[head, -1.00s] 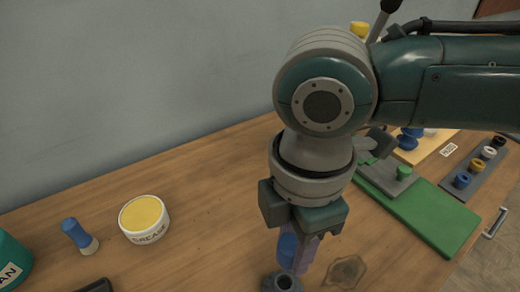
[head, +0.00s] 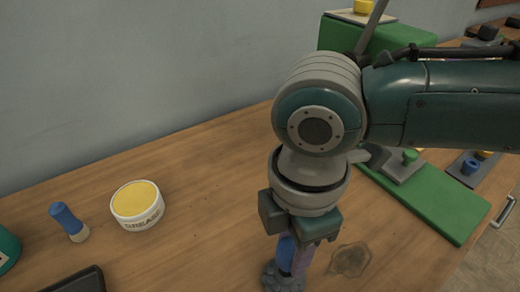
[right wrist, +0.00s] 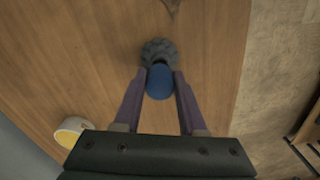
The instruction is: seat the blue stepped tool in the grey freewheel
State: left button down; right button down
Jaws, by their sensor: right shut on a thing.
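The blue stepped tool (head: 285,249) is upright between the purple fingers of my right gripper (head: 292,258), which is shut on it. The grey freewheel (head: 283,279) stands on the table directly below, near the bottom edge of the head view. The tool's lower end meets the top of the freewheel there; I cannot tell how deep it sits. In the right wrist view, the tool's round blue end (right wrist: 160,82) lies between the fingertips and overlaps the near side of the toothed freewheel (right wrist: 157,50). My left gripper is out of view.
A white grease tin (head: 138,212) with a yellow top and a blue-handled brush (head: 68,221) stand to the left. A dark tray-like object (head: 80,282) is at the lower left. A green board (head: 430,205) lies to the right. A brown stain (head: 350,260) marks the table beside the freewheel.

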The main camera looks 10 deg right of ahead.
aim_at(292, 248)
jog(key=shift+p, duration=0.7)
dwell(1.3)
jog(key=shift+f+b, duration=1.1)
jog(key=shift+f, duration=0.3)
jog(key=shift+c, duration=1.9)
grip_release()
jog(key=shift+r, duration=0.1)
notch_tip(292, 248, up, 10)
jog(key=shift+f+p, duration=0.1)
jog(key=shift+p, duration=0.65)
